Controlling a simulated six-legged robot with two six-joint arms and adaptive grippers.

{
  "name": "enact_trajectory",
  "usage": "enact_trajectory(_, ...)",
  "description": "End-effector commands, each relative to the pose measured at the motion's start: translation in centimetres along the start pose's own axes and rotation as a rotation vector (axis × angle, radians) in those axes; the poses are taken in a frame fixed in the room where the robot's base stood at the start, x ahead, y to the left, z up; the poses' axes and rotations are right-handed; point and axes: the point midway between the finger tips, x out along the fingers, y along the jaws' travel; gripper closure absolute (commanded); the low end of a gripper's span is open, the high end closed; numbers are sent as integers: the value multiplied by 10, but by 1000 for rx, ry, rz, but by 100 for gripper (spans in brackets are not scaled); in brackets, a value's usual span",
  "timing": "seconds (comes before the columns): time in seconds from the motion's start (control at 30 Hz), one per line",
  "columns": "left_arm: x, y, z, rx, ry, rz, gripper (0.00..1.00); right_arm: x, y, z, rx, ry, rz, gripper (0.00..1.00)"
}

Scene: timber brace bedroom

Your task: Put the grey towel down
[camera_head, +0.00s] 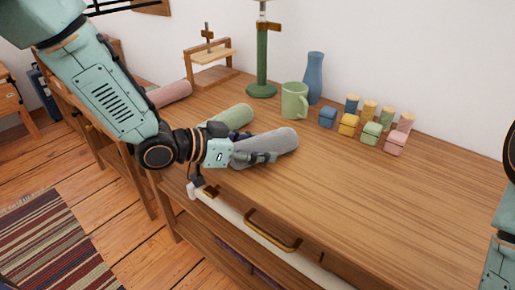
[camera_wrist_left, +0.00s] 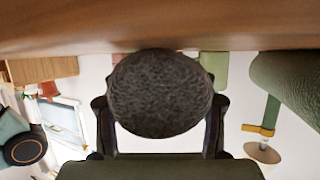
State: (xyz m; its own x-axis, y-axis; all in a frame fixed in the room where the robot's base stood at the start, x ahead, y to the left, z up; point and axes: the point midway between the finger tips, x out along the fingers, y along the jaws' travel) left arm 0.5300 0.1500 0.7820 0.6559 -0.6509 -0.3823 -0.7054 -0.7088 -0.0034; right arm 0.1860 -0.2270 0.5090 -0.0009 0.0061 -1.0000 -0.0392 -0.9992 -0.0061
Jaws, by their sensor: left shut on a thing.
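The grey towel (camera_head: 272,144) is rolled up and lies lengthwise at or just above the wooden table, near its front edge. My left gripper (camera_head: 250,158) is shut on the grey towel from the left. In the left wrist view the towel's round dark end (camera_wrist_left: 160,95) sits between the two fingers, close to the table surface. I cannot tell whether its underside touches the table. A green rolled towel (camera_head: 232,117) lies just behind it, and also shows in the left wrist view (camera_wrist_left: 290,82). My right gripper is out of view.
On the table (camera_head: 330,200) stand a green mug (camera_head: 295,101), a blue vase (camera_head: 315,78), a green stand (camera_head: 262,60), a wooden press (camera_head: 210,68), several coloured blocks (camera_head: 370,134) and a pink roll (camera_head: 168,94). The table's front right is clear. A drawer handle (camera_head: 270,232) is below.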

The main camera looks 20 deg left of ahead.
Motion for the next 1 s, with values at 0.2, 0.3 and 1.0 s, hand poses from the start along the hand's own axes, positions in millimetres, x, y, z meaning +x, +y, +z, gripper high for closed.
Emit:
enact_trajectory(0.2,2,0,4,0,1,0,40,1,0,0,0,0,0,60)
enact_trajectory(0.3,1,0,4,0,1,0,31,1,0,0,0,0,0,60)
enact_trajectory(1.0,-16,-2,-3,-6,2,-4,20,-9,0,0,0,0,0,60)
